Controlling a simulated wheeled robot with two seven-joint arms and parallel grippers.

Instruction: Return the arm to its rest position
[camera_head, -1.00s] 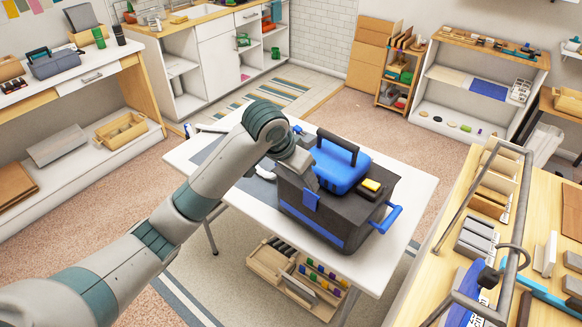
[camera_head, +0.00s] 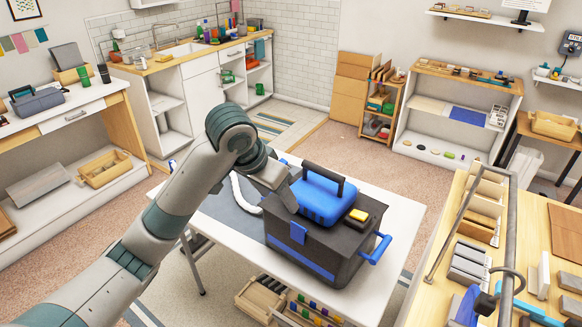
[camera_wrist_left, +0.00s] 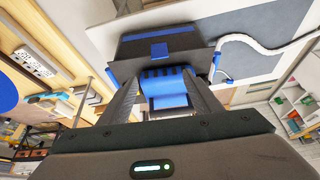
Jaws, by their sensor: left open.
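My left arm reaches in from the lower left of the head view. Its gripper (camera_head: 286,196) is open, beside and above the near left edge of a dark toolbox (camera_head: 312,252). A blue case (camera_head: 322,200) with a dark handle lies on top of the toolbox. In the left wrist view the two fingers (camera_wrist_left: 160,80) stand apart, with a blue piece (camera_wrist_left: 166,90) showing between them and the dark toolbox (camera_wrist_left: 160,48) beyond. I cannot tell whether a finger touches anything. My right gripper is not in view.
The toolbox stands on a white table (camera_head: 393,215) with a grey mat and a white hose (camera_head: 240,193) at its left. Below is a wooden tray (camera_head: 262,299). A wooden bench (camera_head: 455,195) with a metal frame is close on the right. Open floor lies behind the table.

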